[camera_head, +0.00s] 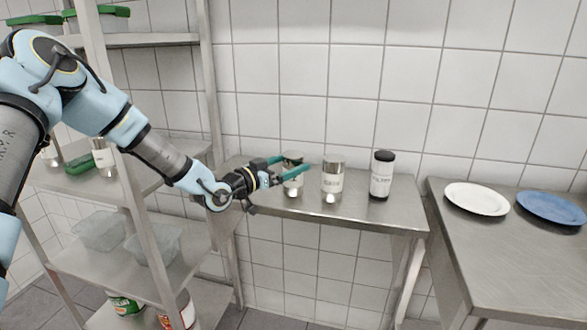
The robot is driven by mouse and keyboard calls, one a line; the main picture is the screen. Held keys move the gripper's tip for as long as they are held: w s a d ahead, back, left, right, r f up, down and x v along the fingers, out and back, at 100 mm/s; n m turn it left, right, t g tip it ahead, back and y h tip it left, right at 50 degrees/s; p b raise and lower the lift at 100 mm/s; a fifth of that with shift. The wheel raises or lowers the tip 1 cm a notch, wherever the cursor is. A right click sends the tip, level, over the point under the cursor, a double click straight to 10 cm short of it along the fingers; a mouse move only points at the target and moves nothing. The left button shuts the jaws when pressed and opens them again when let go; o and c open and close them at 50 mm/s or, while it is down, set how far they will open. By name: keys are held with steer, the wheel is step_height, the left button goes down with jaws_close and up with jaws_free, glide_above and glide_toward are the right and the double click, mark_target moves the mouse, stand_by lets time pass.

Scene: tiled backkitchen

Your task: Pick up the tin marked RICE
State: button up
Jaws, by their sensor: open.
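Three tins stand on a steel table (290,209). The left tin (292,186) is pale with a dark-rimmed top. The middle tin (333,172) has a pale label and a grey metal lid. The right tin (382,178) is taller, white, with a black lid and sideways lettering. The lettering is too small to read surely, so I cannot tell which is RICE. My gripper (295,164) is open, reaching in from the left with its teal fingers at the left tin. They seem to pass on either side of it; contact is not clear. The fingers hide part of this tin.
A metal shelf rack (140,200) with clear tubs and other containers stands at the left, beside my arm. A second steel table (510,255) at the right holds a white plate (476,199) and a blue plate (550,207). A tiled wall is behind.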

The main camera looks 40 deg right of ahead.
steer(key=shift+d, duration=0.9)
jaws_close()
